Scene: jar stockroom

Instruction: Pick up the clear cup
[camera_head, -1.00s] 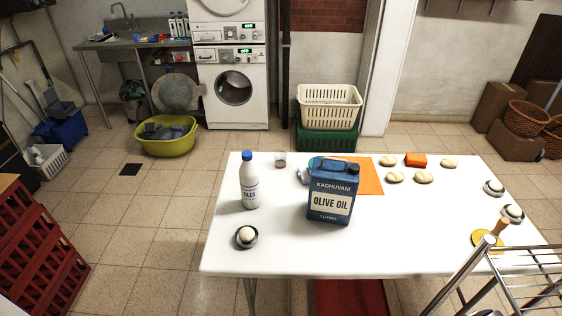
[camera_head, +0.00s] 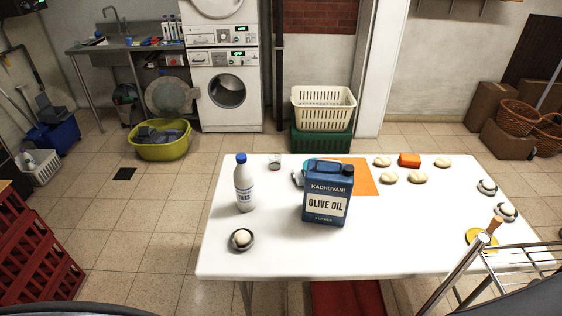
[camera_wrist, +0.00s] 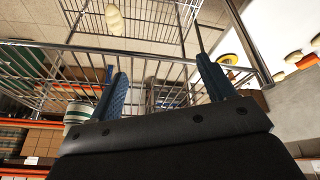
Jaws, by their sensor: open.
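A small clear cup (camera_head: 274,161) stands near the far left edge of the white table (camera_head: 270,255) in the head view. It looks like glass, with a reddish tint low down. A white bottle with a blue cap (camera_head: 244,185) is in front of it to the left, and a blue olive oil can (camera_head: 328,195) is to the right. My gripper (camera_wrist: 165,82) shows only in the wrist view, its two blue fingers spread with nothing between them. The cup is not visible in the wrist view, so the gripper is away from it.
An egg-like ball in a small bowl (camera_head: 241,239) is near the table's front left. Pale buns (camera_head: 417,177), an orange block (camera_head: 409,160) and an orange mat (camera_head: 362,180) lie at the back right. A metal wire rack (camera_head: 500,262) overlaps the front right corner. The table's front middle is clear.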

